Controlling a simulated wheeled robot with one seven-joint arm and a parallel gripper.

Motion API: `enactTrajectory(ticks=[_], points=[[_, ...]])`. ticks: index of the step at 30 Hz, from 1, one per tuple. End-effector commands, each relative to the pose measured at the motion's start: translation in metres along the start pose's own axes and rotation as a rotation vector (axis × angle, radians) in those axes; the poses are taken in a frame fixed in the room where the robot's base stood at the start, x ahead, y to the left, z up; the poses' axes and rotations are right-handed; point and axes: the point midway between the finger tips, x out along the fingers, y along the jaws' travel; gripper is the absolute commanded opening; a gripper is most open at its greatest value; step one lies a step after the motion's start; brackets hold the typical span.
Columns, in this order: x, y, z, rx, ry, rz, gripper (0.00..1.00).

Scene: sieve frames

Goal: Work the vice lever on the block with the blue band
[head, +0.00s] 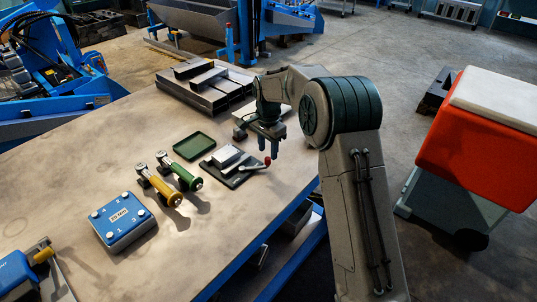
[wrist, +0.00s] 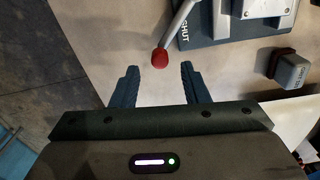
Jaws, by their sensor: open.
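A small vice (head: 225,154) with a pale block on a dark base plate stands on the table in the head view. A blue band on it is not clear to me. Its pale lever (head: 254,167) ends in a red knob (head: 267,160). The wrist view shows the lever (wrist: 180,20), the red knob (wrist: 159,58) and the base plate (wrist: 230,28), marked SHUT. My gripper (wrist: 160,68) is open and empty. In the wrist view the knob appears between and just beyond its fingertips, apart from both. My gripper (head: 272,145) also shows above the table near the knob.
A small grey block with a label (wrist: 291,71) stands right of my fingers in the wrist view. A green tray (head: 194,146), yellow (head: 168,191) and green (head: 186,177) handled tools, and a blue box (head: 121,221) lie left of the vice.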

Motion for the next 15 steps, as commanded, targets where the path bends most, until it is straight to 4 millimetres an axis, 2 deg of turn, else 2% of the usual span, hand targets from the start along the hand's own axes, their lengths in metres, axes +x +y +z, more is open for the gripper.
enactTrajectory(ticks=[3, 6, 15], points=[[0.018, 0.001, 0.000, -0.001, -0.001, 0.003, 0.41], [0.028, 0.000, 0.000, 0.000, 0.000, 0.001, 0.41], [0.037, 0.000, 0.000, 0.000, 0.001, -0.001, 0.41]])
